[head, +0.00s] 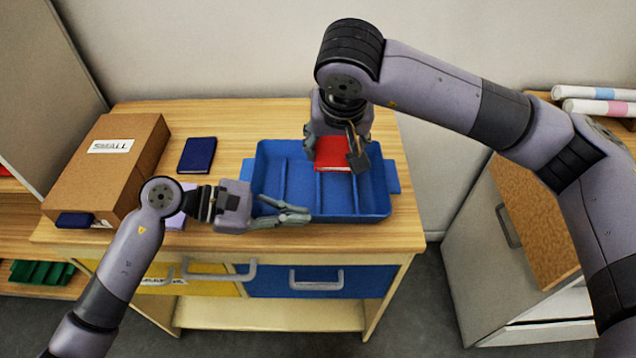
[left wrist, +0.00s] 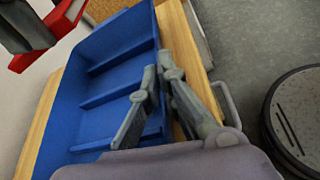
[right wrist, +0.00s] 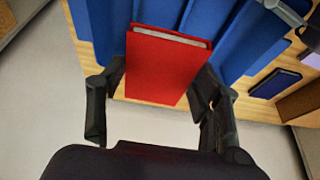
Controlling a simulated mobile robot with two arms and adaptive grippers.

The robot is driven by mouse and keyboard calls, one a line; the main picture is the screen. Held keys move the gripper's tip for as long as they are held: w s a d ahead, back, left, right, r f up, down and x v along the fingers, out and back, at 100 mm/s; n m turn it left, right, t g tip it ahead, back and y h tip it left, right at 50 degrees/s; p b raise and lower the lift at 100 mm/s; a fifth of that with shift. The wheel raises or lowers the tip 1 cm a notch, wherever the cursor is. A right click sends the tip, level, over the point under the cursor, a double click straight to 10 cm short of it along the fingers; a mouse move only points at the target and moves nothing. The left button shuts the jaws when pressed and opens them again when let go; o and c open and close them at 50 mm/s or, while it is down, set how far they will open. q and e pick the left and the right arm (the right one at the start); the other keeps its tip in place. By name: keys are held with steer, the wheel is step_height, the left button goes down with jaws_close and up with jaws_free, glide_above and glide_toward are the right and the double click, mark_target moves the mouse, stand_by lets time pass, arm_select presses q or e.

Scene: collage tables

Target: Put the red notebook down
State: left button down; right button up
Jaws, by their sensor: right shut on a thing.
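The red notebook (head: 333,153) is held in my right gripper (head: 338,150) above the back of the blue divided tray (head: 385,207). In the right wrist view the red notebook (right wrist: 165,65) sits between the fingers, its page edge toward the tray. Whether it touches the tray floor or a divider is unclear. My left gripper (head: 305,212) is at the tray's front wall; its fingertips (left wrist: 158,70) lie close together in the left wrist view. Whether they pinch the wall is unclear.
A brown box (head: 120,165) labelled SMALL stands at the table's left. A navy notebook (head: 197,155) lies between it and the tray. Another navy item (head: 75,219) and a lilac one (head: 177,220) lie near the front edge. Yellow and blue drawers (head: 320,282) are below.

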mark_target(319, 164)
steer(key=a, duration=0.1)
steer(key=a+r, duration=0.1)
steer(key=shift+a, duration=0.3)
step_height(319, 164, down, 10)
steer(key=shift+a+r, duration=0.1)
steer(key=shift+a, duration=0.05)
steer(key=shift+f, duration=0.5)
steer(key=o, duration=1.5)
steer(key=v, duration=1.3)
steer(key=shift+w+a, duration=0.1)
steer(key=shift+w, duration=0.05)
arm_select(q)
steer(key=c, duration=1.7)
jaws_free()
